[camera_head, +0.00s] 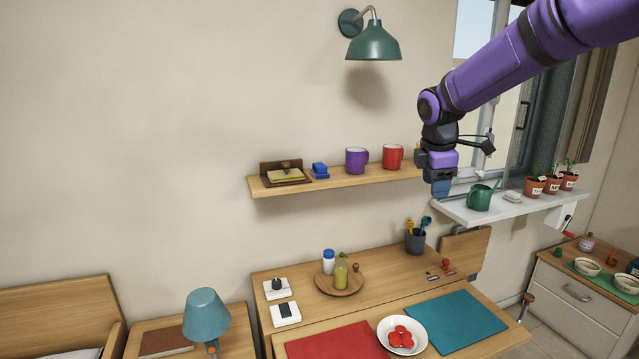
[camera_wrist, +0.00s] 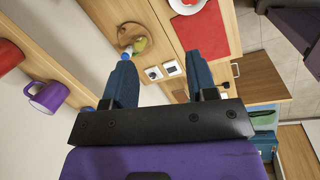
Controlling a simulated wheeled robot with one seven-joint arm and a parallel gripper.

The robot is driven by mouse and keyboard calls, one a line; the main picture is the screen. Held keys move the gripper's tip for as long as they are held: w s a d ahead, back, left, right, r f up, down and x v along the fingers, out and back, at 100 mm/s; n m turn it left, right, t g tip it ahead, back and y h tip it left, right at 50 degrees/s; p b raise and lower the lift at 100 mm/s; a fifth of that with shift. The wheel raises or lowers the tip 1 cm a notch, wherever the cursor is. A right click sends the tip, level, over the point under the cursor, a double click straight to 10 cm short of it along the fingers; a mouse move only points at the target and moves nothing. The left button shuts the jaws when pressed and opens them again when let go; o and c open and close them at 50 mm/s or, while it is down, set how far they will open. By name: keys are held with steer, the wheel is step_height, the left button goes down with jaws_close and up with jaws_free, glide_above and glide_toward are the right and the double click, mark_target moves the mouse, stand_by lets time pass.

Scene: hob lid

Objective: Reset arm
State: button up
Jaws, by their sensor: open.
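My arm is purple and black and reaches in from the upper right in the head view. My gripper (camera_head: 439,186) hangs in front of the window, near the right end of the wall shelf (camera_head: 340,180). In the wrist view my gripper (camera_wrist: 161,85) shows two blue fingers standing apart with nothing between them. It is open and empty. A bottle's blue cap and a round wooden tray (camera_wrist: 130,34) lie beyond the fingertips, well away from them.
The shelf bears a purple mug (camera_head: 357,160) and a red mug (camera_head: 393,156) close to my gripper. A green watering can (camera_head: 480,197) stands on the white sill. Below, the wooden table holds a red mat (camera_head: 335,343), a teal mat (camera_head: 455,318) and a white bowl (camera_head: 403,335).

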steer(key=s+d+r+m, duration=0.2)
steer(key=s+r+m, duration=0.35)
steer(key=s, duration=0.55)
steer(key=s+d+m+t+y, duration=0.1)
steer(key=s+m, duration=1.1)
steer(key=s, duration=1.4)
steer(key=shift+d+f+t+y, duration=0.3)
steer(key=shift+d+t, duration=0.4)
steer(key=shift+t, duration=0.2)
